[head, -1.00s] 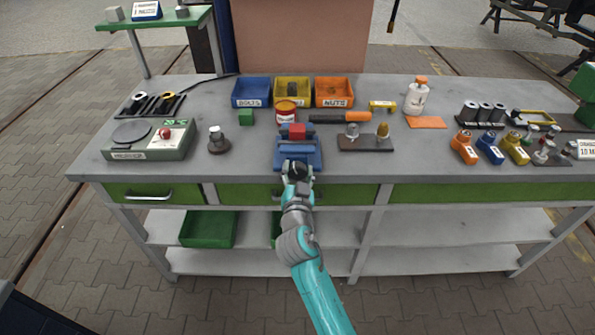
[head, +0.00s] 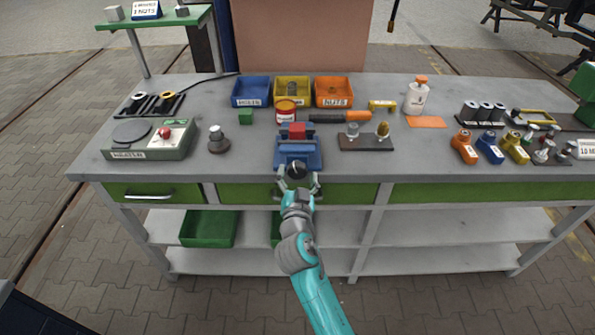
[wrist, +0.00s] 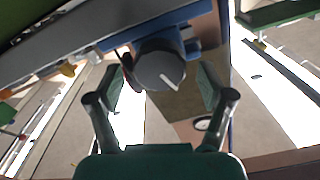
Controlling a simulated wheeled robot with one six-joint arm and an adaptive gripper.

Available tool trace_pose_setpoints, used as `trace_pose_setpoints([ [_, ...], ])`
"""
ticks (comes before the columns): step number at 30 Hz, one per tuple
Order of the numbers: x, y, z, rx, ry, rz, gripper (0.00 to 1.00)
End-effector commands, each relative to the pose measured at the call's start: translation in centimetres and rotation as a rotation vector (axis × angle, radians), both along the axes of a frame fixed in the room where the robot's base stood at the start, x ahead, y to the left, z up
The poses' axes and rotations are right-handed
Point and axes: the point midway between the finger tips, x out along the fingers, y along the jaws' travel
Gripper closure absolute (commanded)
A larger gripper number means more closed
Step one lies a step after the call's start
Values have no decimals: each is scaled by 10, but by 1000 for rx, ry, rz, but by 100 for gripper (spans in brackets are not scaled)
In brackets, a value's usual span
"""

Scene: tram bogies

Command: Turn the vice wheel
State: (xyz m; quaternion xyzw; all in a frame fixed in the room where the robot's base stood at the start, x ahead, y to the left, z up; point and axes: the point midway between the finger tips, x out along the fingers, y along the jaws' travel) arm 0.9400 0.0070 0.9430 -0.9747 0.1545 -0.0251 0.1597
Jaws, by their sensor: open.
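The blue vice (head: 297,150) sits at the front edge of the bench, with a red block (head: 297,130) in its jaws. Its dark round wheel (head: 297,170) faces the front and also shows in the wrist view (wrist: 160,66), with a pale line on its face. My gripper (head: 297,182) is open just in front of the wheel. In the wrist view its two fingers (wrist: 162,88) are spread, one to the left and one to the right of the wheel, with visible gaps. Nothing is held.
The grey bench top (head: 240,170) carries a heater (head: 150,142) at left and blue, yellow and orange bins behind the vice. An orange-handled tool (head: 340,117) and a plate with two fittings (head: 366,143) lie to the right. A green drawer front (head: 235,193) is below.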

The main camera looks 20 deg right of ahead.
Motion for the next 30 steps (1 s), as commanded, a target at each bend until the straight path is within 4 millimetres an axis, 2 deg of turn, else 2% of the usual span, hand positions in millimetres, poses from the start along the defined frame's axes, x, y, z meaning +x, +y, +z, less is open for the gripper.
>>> trace_pose_setpoints([
  [9,-61,20,-1,-1,2,3,20],
  [15,-87,29,-1,0,1,3,20],
  [21,-97,31,0,1,-1,1,20],
  [30,-97,31,0,1,0,0,20],
])
